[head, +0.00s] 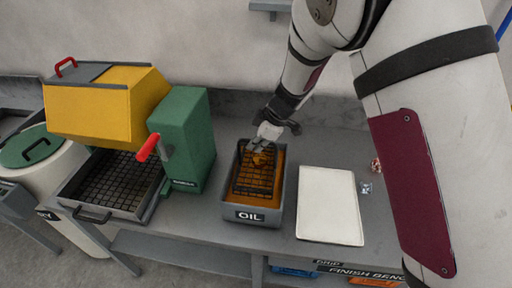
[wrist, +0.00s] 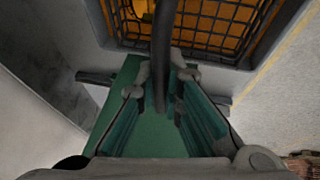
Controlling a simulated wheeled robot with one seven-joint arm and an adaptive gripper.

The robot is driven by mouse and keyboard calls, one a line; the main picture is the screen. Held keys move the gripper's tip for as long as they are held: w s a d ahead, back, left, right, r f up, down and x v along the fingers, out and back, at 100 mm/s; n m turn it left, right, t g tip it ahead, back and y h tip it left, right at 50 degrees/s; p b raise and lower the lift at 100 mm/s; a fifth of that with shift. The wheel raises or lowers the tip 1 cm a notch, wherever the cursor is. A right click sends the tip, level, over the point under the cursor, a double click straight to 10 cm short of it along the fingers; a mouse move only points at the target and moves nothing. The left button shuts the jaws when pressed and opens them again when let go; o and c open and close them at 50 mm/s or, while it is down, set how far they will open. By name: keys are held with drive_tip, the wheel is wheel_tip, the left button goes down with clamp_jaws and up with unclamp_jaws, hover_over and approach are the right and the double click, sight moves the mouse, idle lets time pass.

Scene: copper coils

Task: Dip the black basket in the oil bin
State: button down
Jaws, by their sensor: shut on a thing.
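The grey oil bin (head: 273,217), labelled OIL on its front, stands on the bench and holds orange-brown oil. The black basket (head: 256,180) is a wire mesh inside the bin, with the oil's colour showing through it. The mesh also shows at the top of the wrist view (wrist: 212,30). My gripper (head: 267,136) is over the back end of the bin. In the wrist view my gripper (wrist: 161,84) is shut on the dark bar of the basket's handle (wrist: 161,40). How deep the mesh sits in the oil is hard to tell.
A green and yellow machine (head: 187,145) with a red lever stands left of the bin, with a black grid tray (head: 112,190) beneath it. A white tray (head: 330,205) lies to the right. Small copper and clear pieces (head: 366,187) lie beyond it. A wall runs behind the bench.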

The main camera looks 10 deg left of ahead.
drive_tip(key=shift+r+p, duration=0.8)
drive_tip(key=shift+r, duration=1.8)
drive_tip(key=shift+r+p, duration=0.5)
drive_tip(key=shift+r, duration=1)
